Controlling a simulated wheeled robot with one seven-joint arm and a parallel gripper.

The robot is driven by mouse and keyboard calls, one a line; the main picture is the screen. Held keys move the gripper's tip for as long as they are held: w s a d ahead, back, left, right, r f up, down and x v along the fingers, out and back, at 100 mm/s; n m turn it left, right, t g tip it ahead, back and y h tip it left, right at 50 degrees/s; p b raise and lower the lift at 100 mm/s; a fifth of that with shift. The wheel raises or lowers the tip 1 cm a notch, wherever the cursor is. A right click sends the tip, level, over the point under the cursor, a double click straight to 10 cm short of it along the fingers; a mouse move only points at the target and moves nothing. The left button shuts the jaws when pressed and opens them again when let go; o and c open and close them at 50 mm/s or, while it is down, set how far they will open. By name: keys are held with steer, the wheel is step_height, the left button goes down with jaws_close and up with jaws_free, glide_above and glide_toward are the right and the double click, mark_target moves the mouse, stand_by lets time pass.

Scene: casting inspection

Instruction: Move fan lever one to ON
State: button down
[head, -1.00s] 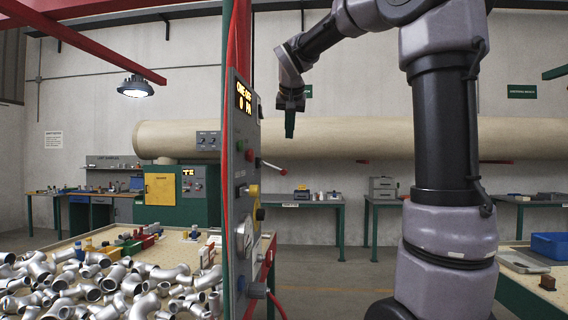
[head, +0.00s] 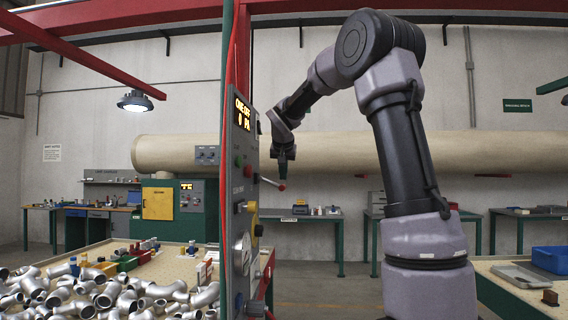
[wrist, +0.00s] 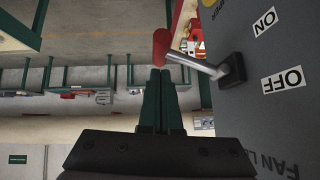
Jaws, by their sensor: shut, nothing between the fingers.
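The fan lever (head: 270,182) sticks out from the upright grey control panel (head: 240,215), a pale shaft with a red knob. In the wrist view the lever (wrist: 195,62) comes out of a black base beside the ON label (wrist: 265,21) and the OFF label (wrist: 282,81). A partly cut-off "FAN L" label shows below. The panel display (head: 243,114) appears to read "ONE:OFF". My gripper (head: 283,177) is shut and empty, pointing down just above the red knob. In the wrist view its green fingertips (wrist: 158,74) lie close to the knob; I cannot tell whether they touch.
Red and green posts stand at the panel's edge. A table of silver pipe elbows (head: 110,295) lies left of the panel. A work table with a blue bin (head: 549,259) is at the right. Open floor lies behind the panel.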

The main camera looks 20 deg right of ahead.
steer(key=shift+f, duration=0.6)
step_height(320, 180, down, 2)
steer(key=shift+f, duration=0.1)
steer(key=shift+r, duration=0.25)
